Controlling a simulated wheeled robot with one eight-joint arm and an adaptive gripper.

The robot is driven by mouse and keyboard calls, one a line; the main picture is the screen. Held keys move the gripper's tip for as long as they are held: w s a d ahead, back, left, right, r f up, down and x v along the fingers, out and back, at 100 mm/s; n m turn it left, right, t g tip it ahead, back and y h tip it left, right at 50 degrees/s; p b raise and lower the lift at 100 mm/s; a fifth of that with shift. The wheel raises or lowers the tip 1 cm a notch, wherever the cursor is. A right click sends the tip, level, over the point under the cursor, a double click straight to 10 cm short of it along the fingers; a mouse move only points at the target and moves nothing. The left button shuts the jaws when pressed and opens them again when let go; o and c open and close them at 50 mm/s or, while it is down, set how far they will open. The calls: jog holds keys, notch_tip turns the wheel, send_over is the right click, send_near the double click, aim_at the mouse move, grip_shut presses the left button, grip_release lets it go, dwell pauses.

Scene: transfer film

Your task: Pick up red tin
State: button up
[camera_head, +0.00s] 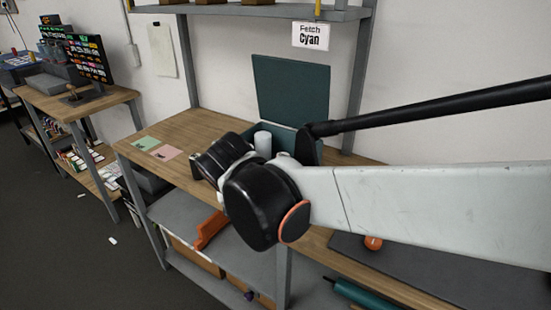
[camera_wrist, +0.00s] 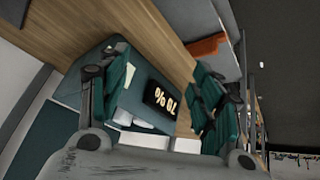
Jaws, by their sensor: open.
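I cannot make out a red tin in either view. My gripper (camera_wrist: 160,72) shows in the wrist view with its two teal-padded fingers spread wide and nothing between the tips. Beyond the fingers is a teal box (camera_wrist: 100,62) with a black label (camera_wrist: 160,100) reading "70 %" upside down. White objects (camera_wrist: 187,145) show low between the fingers, partly hidden by my gripper. In the head view, my arm and black wrist hang over the workbench and hide part of it. The teal box's raised lid (camera_head: 290,88) and a white cylinder (camera_head: 263,143) stand behind my wrist.
The wooden bench (camera_head: 140,148) holds green and pink notes (camera_head: 146,143). A small orange-red round object (camera_head: 373,243) sits on a dark mat (camera_head: 420,268). An orange item (camera_head: 211,229) lies on the grey lower shelf (camera_head: 180,214). A "Fetch Cyan" sign (camera_head: 310,36) hangs above.

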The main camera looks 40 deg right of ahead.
jog(key=w+d+r+m+g+h+p, duration=0.3)
jog(key=w+d+r+m+h+p, duration=0.2)
jog(key=w+d+m+h+p, duration=0.4)
jog(key=shift+m+y, duration=0.6)
jog(key=shift+m, duration=0.3)
jog(key=shift+w+a+b+x, duration=0.1)
jog(key=shift+w+b+x, duration=0.25)
jog(key=shift+b+x, duration=1.2)
jog(key=shift+w+a+b+x, duration=0.1)
jog(key=shift+w+b+x, duration=0.25)
jog(key=shift+x, duration=2.4)
jog(key=shift+w+a+b+x, duration=0.1)
jog(key=shift+w+b+x, duration=0.25)
jog(key=shift+b+x, duration=1.2)
jog(key=shift+w+d+f+p, duration=0.1)
jog(key=shift+d+f+p, duration=0.3)
jog(key=shift+d+p, duration=0.25)
jog(key=shift+a, duration=0.1)
jog(key=shift+c, duration=0.5)
jog(key=c, duration=1.2)
jog(key=shift+r, duration=0.15)
